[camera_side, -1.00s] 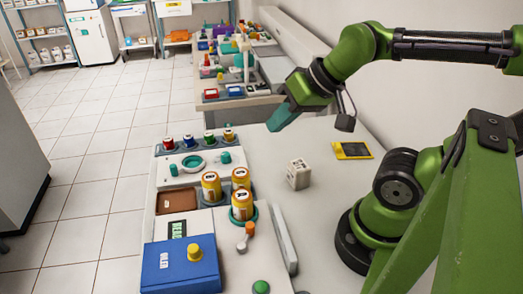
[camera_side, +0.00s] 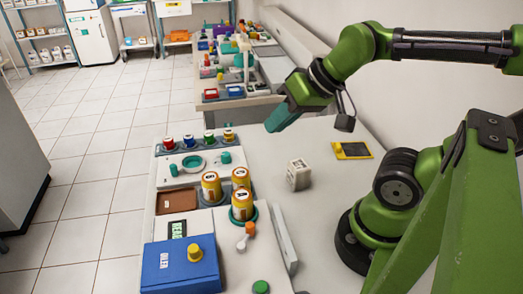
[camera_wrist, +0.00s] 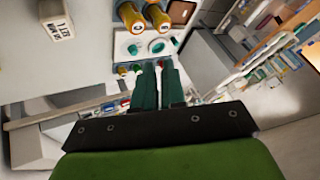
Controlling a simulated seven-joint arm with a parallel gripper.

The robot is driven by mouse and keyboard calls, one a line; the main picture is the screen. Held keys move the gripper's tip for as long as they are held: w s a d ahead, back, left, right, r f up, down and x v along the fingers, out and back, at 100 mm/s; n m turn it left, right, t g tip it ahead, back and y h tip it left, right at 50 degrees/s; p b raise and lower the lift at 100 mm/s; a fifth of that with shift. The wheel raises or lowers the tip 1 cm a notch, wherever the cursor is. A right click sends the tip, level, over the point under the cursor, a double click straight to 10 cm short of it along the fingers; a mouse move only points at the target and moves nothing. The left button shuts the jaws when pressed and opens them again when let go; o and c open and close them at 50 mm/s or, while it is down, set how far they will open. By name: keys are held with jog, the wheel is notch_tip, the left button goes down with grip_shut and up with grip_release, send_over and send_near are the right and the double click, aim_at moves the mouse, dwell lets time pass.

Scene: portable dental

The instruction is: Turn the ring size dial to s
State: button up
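No dial with a readable size mark shows, so I cannot tell which part is the ring size dial. Candidates in the side view are a teal ring (camera_side: 193,162) and a small teal knob (camera_side: 226,157) on a white panel at the far end of the bench unit. The teal ring also shows in the wrist view (camera_wrist: 156,46). My gripper (camera_side: 274,126) hangs in the air to the right of that panel, apart from everything. In the wrist view its two teal fingers (camera_wrist: 160,72) stand a narrow gap apart with nothing held between them.
Several colored-top vials (camera_side: 209,137) stand behind the panel, and yellow jars (camera_side: 211,187) in front. A blue box with a yellow knob (camera_side: 180,266) is nearest. A white lettered block (camera_side: 298,174) and a yellow-black device (camera_side: 352,150) lie on the bench. Bench around them is clear.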

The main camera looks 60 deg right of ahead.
aim_at(225, 154)
jog(key=o, duration=0.7)
jog(key=w, duration=0.1)
jog(key=w+f+g, duration=0.1)
jog(key=w, duration=0.1)
jog(key=shift+w+d+f+g, duration=0.3)
jog(key=shift+g, duration=0.1)
jog(key=shift+o, duration=0.4)
jog(key=w+d+f+n+g, duration=0.1)
jog(key=w+d+f+g, duration=0.1)
jog(key=w, duration=0.5)
jog(key=w+d+f+n+g+h, duration=0.1)
jog(key=w+d+f+g, duration=0.1)
jog(key=w, duration=0.6)
jog(key=shift+d+f+g+h, duration=0.25)
jog(key=shift+d+g+h, duration=0.05)
jog(key=shift+d, duration=0.45)
jog(key=w+f, duration=0.1)
jog(key=f, duration=0.4)
jog(key=f+n, duration=0.1)
jog(key=f, duration=0.4)
jog(key=w+d+f+n, duration=0.1)
jog(key=f, duration=0.4)
jog(key=shift+w+d+f+g, duration=0.1)
jog(key=shift+w+f+g, duration=0.2)
jog(key=shift+g, duration=0.1)
jog(key=shift+c, duration=0.3)
grip_shut()
